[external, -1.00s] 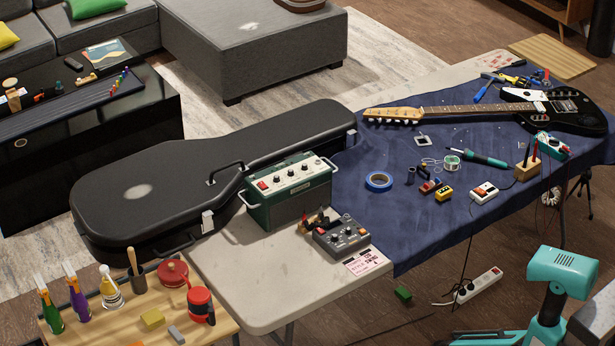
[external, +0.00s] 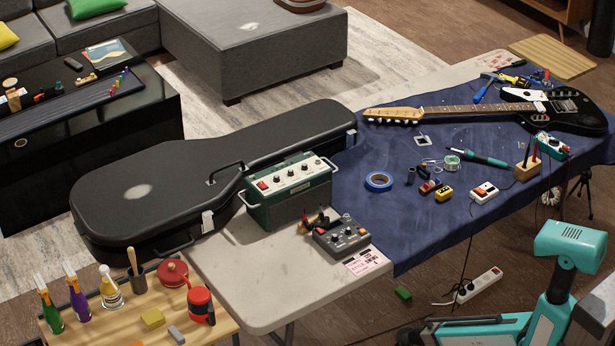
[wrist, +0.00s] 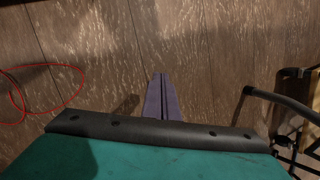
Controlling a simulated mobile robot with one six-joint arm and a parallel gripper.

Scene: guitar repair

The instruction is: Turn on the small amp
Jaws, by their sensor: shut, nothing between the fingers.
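The small amp (external: 291,190) is a green box with a pale control panel on top. It stands upright on the light table beside the black guitar case. Its panel carries a red piece (external: 263,185) at the left end and several knobs; I cannot tell a switch's position. My gripper (wrist: 161,78) shows in the wrist view as two dark purple-grey fingers, closed together and empty, over the wooden floor. My teal arm is at the lower right of the external view, well away from the amp. The fingers do not show there, and the amp is not in the wrist view.
A small grey pedal box (external: 341,236) sits just right of the amp. The black guitar case (external: 150,190) lies behind it. The table (external: 250,290) is clear in front of the amp.

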